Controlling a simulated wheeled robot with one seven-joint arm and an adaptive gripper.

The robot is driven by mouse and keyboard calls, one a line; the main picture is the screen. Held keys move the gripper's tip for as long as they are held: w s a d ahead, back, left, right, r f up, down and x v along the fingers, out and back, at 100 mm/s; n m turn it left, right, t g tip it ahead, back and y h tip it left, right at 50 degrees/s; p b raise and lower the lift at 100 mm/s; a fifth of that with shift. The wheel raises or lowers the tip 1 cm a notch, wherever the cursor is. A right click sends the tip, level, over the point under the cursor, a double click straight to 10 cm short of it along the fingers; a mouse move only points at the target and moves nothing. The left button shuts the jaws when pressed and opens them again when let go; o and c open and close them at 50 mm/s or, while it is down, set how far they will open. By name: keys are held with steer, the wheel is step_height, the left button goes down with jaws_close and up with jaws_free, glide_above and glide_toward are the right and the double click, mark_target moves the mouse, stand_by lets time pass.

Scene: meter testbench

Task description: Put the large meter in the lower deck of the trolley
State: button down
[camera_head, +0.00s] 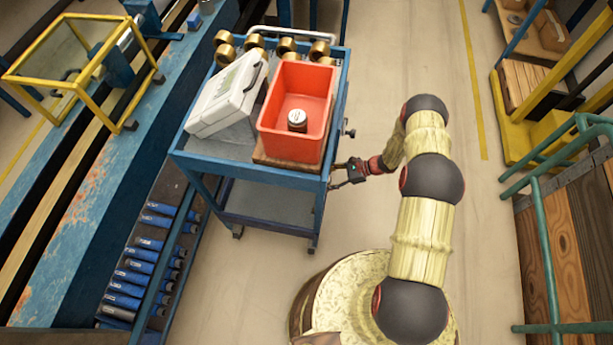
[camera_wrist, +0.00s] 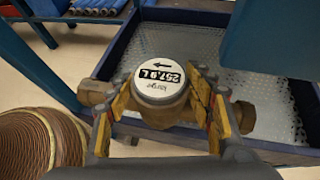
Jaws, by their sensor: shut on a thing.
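The large meter (camera_wrist: 160,80) has a brass body with pipe ends on both sides and a round white dial reading 257.9 L. My gripper (camera_wrist: 162,92) is shut on it, with yellow-edged fingers on either side of the dial. In the head view, my gripper (camera_head: 343,178) is at the right side of the blue trolley (camera_head: 250,178), below its top deck; the meter is mostly hidden there. The trolley's lower deck (camera_head: 268,205) is a bare grey plate with a raised blue rim. It lies behind the meter in the wrist view (camera_wrist: 265,85). Contact cannot be told.
The trolley's top deck holds a white case (camera_head: 228,92), an orange bin (camera_head: 322,80) with a small meter (camera_head: 297,119) inside, and several brass parts (camera_head: 287,46). Trolley posts (camera_wrist: 40,60) flank the lower deck's opening. A green railing (camera_head: 545,240) stands at right.

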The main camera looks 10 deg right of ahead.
steer(key=shift+b+x, duration=1.95)
steer(key=shift+x, duration=5.9)
steer(key=shift+f, duration=0.2)
steer(key=c, duration=0.8)
jaws_free()
steer(key=shift+o, duration=0.2)
